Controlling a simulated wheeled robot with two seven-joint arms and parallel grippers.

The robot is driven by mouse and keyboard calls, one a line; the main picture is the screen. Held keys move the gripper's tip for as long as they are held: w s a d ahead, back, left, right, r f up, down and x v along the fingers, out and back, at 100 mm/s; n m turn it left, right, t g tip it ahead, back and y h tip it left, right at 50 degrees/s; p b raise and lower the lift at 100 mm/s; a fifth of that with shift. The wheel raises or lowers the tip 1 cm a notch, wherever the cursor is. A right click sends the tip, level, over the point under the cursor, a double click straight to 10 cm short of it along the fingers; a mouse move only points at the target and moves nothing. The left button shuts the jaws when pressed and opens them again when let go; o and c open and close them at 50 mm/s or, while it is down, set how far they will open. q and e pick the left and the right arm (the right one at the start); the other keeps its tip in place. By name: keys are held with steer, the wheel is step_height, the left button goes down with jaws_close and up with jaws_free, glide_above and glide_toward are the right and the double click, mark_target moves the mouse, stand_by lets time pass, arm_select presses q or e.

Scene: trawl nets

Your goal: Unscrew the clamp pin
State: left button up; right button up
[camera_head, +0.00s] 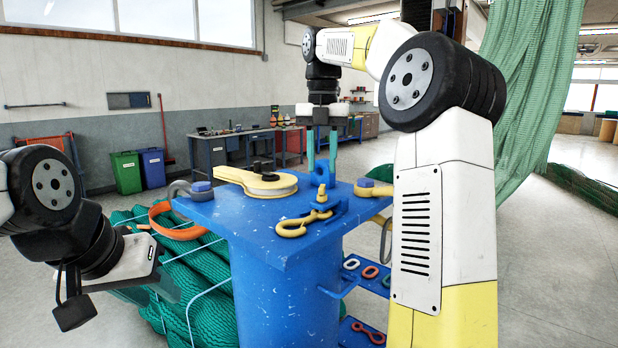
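A blue pedestal table (262,228) stands in front of me. Near its right front edge a small upright yellow pin (321,194), apparently the clamp pin, stands at a blue clamp-like block (338,209). A yellow hook or shackle (298,226) lies just in front of it. My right gripper (322,172) points down above the pin, its two teal fingers apart with a gap between them. I cannot tell whether the fingertips touch anything.
Another yellow piece (372,188) is at the right edge. Green netting (208,305) is heaped left of the pedestal. A lower blue shelf (372,275) holds several links.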

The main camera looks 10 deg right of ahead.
steer(key=shift+r, duration=1.2)
steer(key=shift+s+a+m, duration=0.15)
steer(key=shift+s+m, duration=0.15)
steer(key=s+a+f+m+t+y, duration=0.1)
steer(key=s+f+m+t, duration=0.2)
steer(key=s+f+m, duration=0.5)
steer(key=s+a+f+m+t+y, duration=0.1)
steer(key=s+f+m+t, duration=0.2)
steer(key=s+f+m, duration=0.5)
steer(key=s+m, duration=0.6)
steer(key=m, duration=0.8)
steer(key=shift+s+a+m, duration=0.3)
steer(key=shift+s+a, duration=0.05)
